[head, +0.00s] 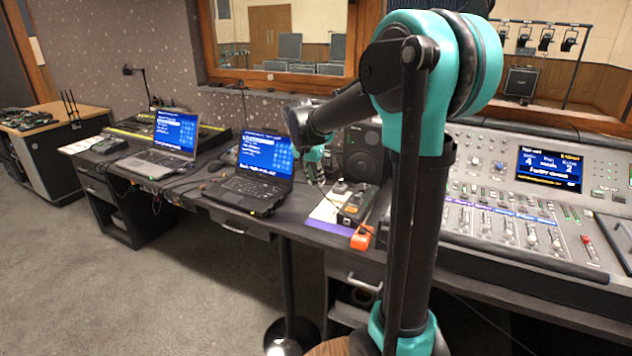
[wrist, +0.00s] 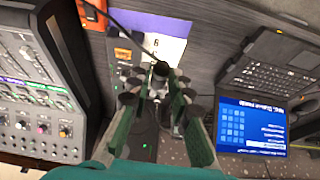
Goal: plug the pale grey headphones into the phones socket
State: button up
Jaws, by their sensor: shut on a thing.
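My gripper (wrist: 160,82) is low over the desk, between the black laptop and the mixing console. In the head view my gripper (head: 318,178) is small and partly behind my own arm. In the wrist view its fingers are shut on a dark plug (wrist: 160,68) with a black cable (wrist: 128,32) running up and left. A small dark box (head: 357,205) with an orange patch lies close to my gripper; it also shows in the wrist view (wrist: 123,48). I cannot make out the phones socket. I cannot identify the pale grey headphones in either view.
A white and purple sheet (head: 328,212) lies beside the box, and an orange object (head: 362,238) is at the desk's front edge. The black laptop (head: 250,190) stands left, the mixing console (head: 520,230) right. A dark speaker (head: 364,152) stands behind. Loose cables cross the desk.

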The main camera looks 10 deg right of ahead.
jog(key=shift+s+a, duration=0.7)
jog(key=shift+s, duration=0.3)
